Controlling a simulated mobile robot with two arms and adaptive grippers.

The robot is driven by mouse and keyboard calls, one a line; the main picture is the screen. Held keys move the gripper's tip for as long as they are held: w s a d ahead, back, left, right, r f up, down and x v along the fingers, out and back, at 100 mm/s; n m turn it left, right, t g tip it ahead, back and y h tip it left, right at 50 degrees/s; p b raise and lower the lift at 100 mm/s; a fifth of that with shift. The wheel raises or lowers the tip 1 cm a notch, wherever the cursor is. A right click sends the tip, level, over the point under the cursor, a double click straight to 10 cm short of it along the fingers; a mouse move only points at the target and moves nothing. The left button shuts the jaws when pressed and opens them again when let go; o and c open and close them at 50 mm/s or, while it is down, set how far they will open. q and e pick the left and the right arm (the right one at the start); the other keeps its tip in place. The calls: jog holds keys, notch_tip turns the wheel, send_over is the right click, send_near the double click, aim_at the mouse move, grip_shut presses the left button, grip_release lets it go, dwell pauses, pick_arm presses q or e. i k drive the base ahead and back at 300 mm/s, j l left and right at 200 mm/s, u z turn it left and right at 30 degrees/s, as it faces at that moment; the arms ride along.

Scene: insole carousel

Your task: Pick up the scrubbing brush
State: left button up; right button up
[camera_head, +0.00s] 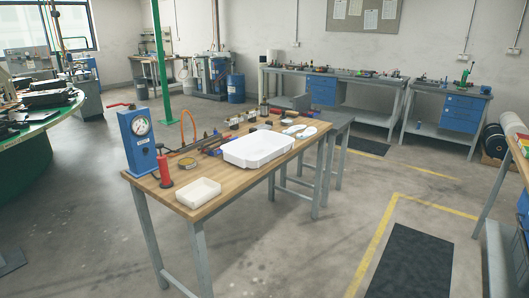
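I cannot clearly make out the scrubbing brush; the small items on the wooden worktable (236,182) are too small to tell apart. A pale, long-handled item (294,129) lies near the table's far right end, beside a white rounded piece (307,132). I cannot tell whether either one is the brush. Dark small items lie behind the large white tray (258,157), which hides part of the tabletop. Neither of my grippers is in view.
A small white tray (198,193), a red cylinder (166,171) and a blue gauge unit (139,142) stand at the table's near left end. A green round carousel (35,140) is at left. Open floor lies right of the table.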

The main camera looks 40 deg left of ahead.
aim_at(291, 114)
jog(key=i+u, duration=0.1)
jog(key=u, duration=0.7)
jog(key=i+u, duration=0.15)
jog(key=u, duration=0.7)
jog(key=i+l+u, duration=0.45)
jog(key=l, duration=0.15)
jog(key=i+l+u, duration=0.2)
jog(key=l, duration=0.2)
jog(key=i+l+u, duration=0.2)
jog(key=l, duration=0.15)
jog(key=l+u, duration=0.2)
jog(key=l, duration=0.2)
jog(key=i+l+u, duration=0.25)
jog(key=l, duration=0.2)
jog(key=i+l, duration=0.1)
jog(key=l, duration=0.5)
jog(key=i+l, duration=0.1)
jog(key=l, duration=0.5)
jog(key=i+l, duration=0.1)
jog(key=l, duration=0.5)
jog(key=i+l, duration=0.1)
jog(key=l, duration=0.55)
jog(key=l+z, duration=0.1)
jog(key=z, duration=1.2)
jog(key=u, duration=0.1)
